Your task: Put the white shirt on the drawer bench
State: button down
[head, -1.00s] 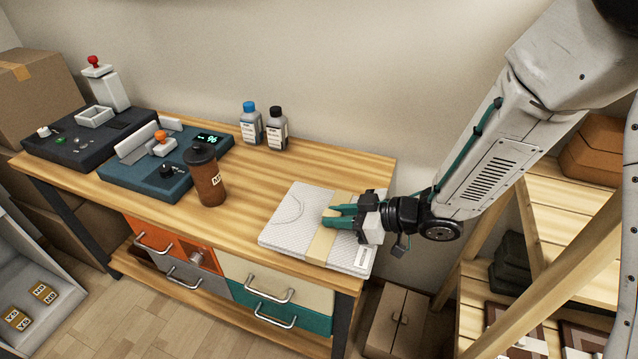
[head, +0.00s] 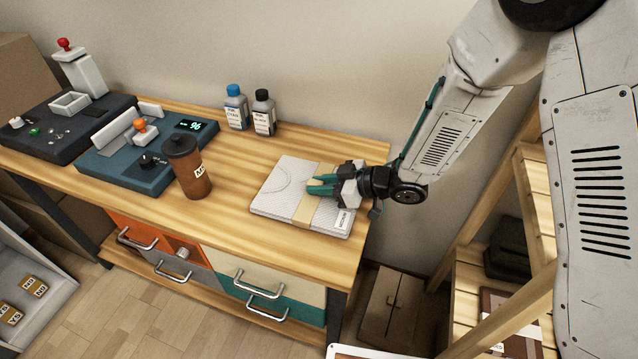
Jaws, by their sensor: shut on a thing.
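The white shirt (head: 274,190) is a flat folded pack with a tan paper band around it and a small label at its right end. It lies at the right end of the drawer bench (head: 226,227), on or just above the wooden top; I cannot tell which. My gripper (head: 324,184) reaches in from the right, its green fingers at the tan band. It is shut on the shirt pack, and the fingers hide part of the band. The bench has orange, grey, cream and green drawers with metal handles below the top.
A brown tumbler (head: 188,170) stands left of the shirt. Two ink bottles (head: 236,108) stand at the back. A blue press unit (head: 128,160) and a dark machine (head: 62,125) fill the left end. A wooden shelf (head: 535,190) stands at the right.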

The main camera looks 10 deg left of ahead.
jog(key=c, duration=1.3)
grip_release()
jog(key=shift+f, duration=0.1)
jog(key=shift+o, duration=0.2)
jog(key=v, duration=1.1)
jog(key=shift+d, duration=0.15)
jog(key=shift+s+d+r, duration=0.15)
jog(key=shift+d+r, duration=0.1)
jog(key=shift+d, duration=0.05)
